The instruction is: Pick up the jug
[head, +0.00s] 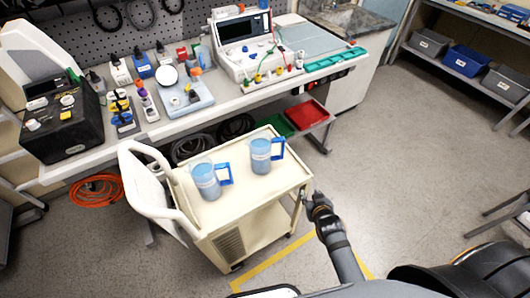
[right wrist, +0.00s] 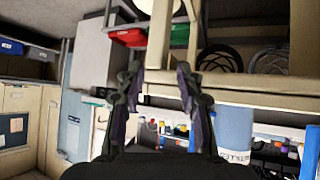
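Two clear jugs with blue contents and blue handles stand upright on the cream cart (head: 235,207). One jug (head: 206,181) is at the left of its top and the other jug (head: 261,157) is nearer the back right. My right gripper (head: 314,199) is beside the cart's right edge, apart from both jugs. In the right wrist view, which looks upside down, its fingers (right wrist: 163,90) are spread with nothing held between them. A labelled blue jug (right wrist: 233,132) shows right of the fingers, and part of another blue shape (right wrist: 312,152) shows at the edge. My left gripper is not in view.
A white curved handle panel (head: 148,185) rises at the cart's left. Red (head: 307,115) and green trays sit under the bench.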

